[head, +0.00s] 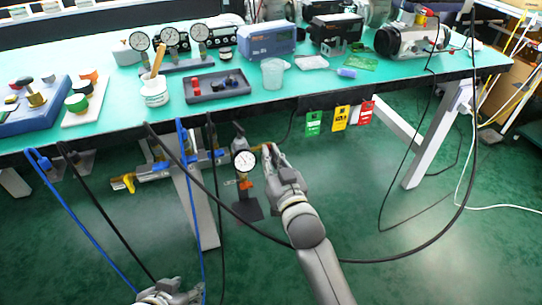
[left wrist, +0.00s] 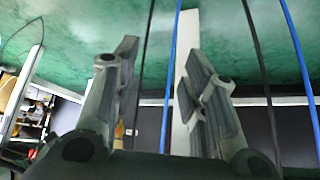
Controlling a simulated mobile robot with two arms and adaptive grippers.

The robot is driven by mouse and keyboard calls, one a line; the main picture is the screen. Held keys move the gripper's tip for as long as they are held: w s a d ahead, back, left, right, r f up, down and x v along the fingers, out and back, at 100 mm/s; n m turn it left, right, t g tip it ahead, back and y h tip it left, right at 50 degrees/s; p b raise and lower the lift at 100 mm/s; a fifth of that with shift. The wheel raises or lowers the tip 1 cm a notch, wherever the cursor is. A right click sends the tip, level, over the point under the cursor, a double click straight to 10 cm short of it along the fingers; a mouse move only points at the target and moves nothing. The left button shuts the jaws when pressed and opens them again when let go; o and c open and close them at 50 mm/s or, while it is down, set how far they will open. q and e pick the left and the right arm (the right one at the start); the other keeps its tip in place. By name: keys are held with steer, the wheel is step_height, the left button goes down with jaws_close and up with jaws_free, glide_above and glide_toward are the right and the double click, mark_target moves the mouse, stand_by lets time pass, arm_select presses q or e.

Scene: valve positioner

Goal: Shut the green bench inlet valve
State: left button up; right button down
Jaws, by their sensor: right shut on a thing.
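The piping (head: 182,166) runs under the bench's front edge, with a yellow handle (head: 124,183) at its left end and blue parts along it. A round white gauge (head: 243,160) stands at its right end, above a small orange-red part (head: 246,185). My right gripper (head: 270,154) is just right of the gauge, shut on a part at the piping's right end. Its fingers hide that part, and I cannot make out a green valve handle. My left gripper (head: 168,292) is low at the bottom edge; the left wrist view shows its fingers (left wrist: 163,75) apart and empty.
Black and blue hoses (head: 90,217) hang in front of the piping. Green (head: 313,122), yellow (head: 340,118) and red (head: 366,112) tags hang from the bench edge. The green bench top (head: 330,88) holds gauges, trays and instruments. The floor at right is mostly clear.

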arm_select(q)
steer(key=s+g, duration=0.1)
steer(key=s+a+f+g, duration=0.1)
steer(key=s, duration=0.1)
steer(key=s+g, duration=0.1)
steer(key=s, duration=0.1)
steer(key=shift+s+a+f+y+p, duration=0.25)
steer(key=shift+a+y+p, duration=0.05)
steer(key=shift+y+p, duration=0.1)
arm_select(e)
steer(key=shift+n, duration=0.5)
steer(key=c, duration=1.6)
jaws_free()
steer(key=shift+o, duration=0.2)
steer(key=v, duration=1.2)
